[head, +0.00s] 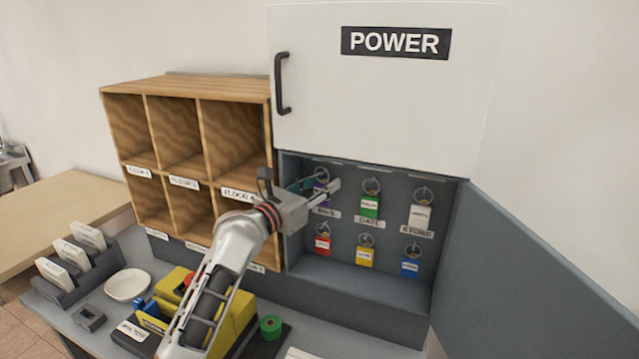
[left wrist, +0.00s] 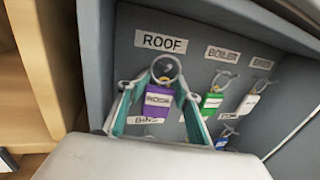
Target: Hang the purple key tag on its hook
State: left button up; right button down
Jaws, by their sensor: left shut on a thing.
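The purple key tag (head: 318,188) is at the upper left of the open grey key cabinet, partly hidden by my left gripper (head: 325,185). In the left wrist view the purple tag (left wrist: 158,101) hangs upright from a metal ring, just below the label ROOF (left wrist: 162,40). My left gripper's teal fingers (left wrist: 154,85) stand on both sides of the tag, and the gripper is shut on it. The ring is in front of the cabinet's back panel under that label. I cannot tell whether the ring is over the hook. My right gripper is not in view.
Green (head: 370,206), white (head: 419,216), red (head: 322,244), yellow (head: 365,256) and blue (head: 410,267) tags hang close by. The cabinet door (head: 560,270) is open at the right. A white POWER panel (head: 390,100) is above. Wooden cubbies (head: 185,88) stand at the left.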

pick_arm(q)
jog(key=o, duration=1)
jog(key=shift+d+f, duration=0.25)
jog(key=shift+f, duration=0.5)
jog(key=shift+o, duration=1)
jog(key=shift+w+d+f+g, duration=0.1)
jog(key=shift+w+d+g, duration=0.2)
jog(key=shift+w, duration=0.1)
jog(key=shift+a, duration=0.15)
jog(key=shift+w+a+r, duration=0.1)
jog(key=shift+a+r, duration=0.15)
jog(key=shift+r, duration=0.25)
jog(key=v, duration=1.2)
jog(key=shift+d+f, duration=0.2)
jog(key=shift+f, duration=0.25)
